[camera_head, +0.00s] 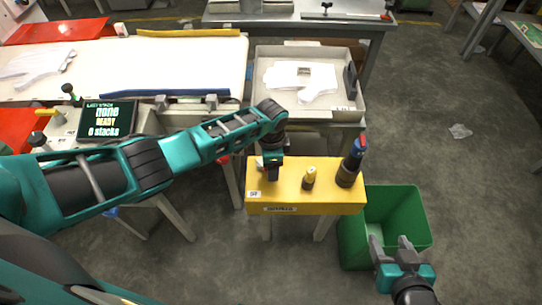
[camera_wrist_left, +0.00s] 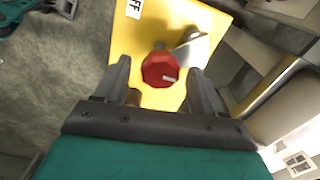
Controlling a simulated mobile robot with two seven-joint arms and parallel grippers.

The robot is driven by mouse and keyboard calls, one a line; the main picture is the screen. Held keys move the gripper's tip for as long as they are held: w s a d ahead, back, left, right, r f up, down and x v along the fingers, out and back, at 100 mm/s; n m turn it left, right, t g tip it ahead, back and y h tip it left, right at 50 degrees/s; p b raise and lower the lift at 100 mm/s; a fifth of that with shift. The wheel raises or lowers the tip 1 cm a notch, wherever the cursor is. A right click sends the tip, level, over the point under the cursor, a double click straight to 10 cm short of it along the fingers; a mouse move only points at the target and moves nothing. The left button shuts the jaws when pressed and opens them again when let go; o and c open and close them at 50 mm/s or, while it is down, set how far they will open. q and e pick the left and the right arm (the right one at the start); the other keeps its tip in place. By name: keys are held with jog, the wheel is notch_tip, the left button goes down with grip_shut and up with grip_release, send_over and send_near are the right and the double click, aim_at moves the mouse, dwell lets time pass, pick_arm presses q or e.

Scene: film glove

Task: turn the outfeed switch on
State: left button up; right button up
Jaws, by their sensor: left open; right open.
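A yellow box (camera_head: 290,200) with a dark-lettered label on its front stands at the middle of the head view. In the left wrist view its yellow face (camera_wrist_left: 160,25) carries a red knob (camera_wrist_left: 158,69) with a pale mark, and a white label partly reading "FF". My left gripper (camera_head: 272,170) is over the left part of the box. In the wrist view its open fingers lie on either side of the red knob, with gaps visible; contact cannot be told. The knob is hidden by the gripper in the head view. My right gripper (camera_head: 393,250) is open and empty beside the green bin.
Behind are a pale tray (camera_head: 340,107) and a display (camera_head: 106,119) reading "READY".

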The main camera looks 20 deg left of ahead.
pick_arm(q)
notch_tip(320, 180, up, 13)
jog(key=p, duration=0.1)
jog(key=shift+p, duration=0.3)
jog(key=shift+f, duration=0.15)
jog(key=s+d+f+n+t+h, duration=0.4)
jog(key=s+d+f, duration=0.1)
jog(key=s+f, duration=0.2)
jog(key=s+a+r+n+t+y, duration=0.2)
jog(key=s+a+n+t, duration=0.4)
jog(key=s+a, duration=0.3)
jog(key=shift+s+r+n+t, duration=0.3)
jog(key=shift+s+r+t, duration=0.05)
jog(key=shift+t, duration=0.05)
jog(key=shift+a, duration=0.1)
dwell(0.4)
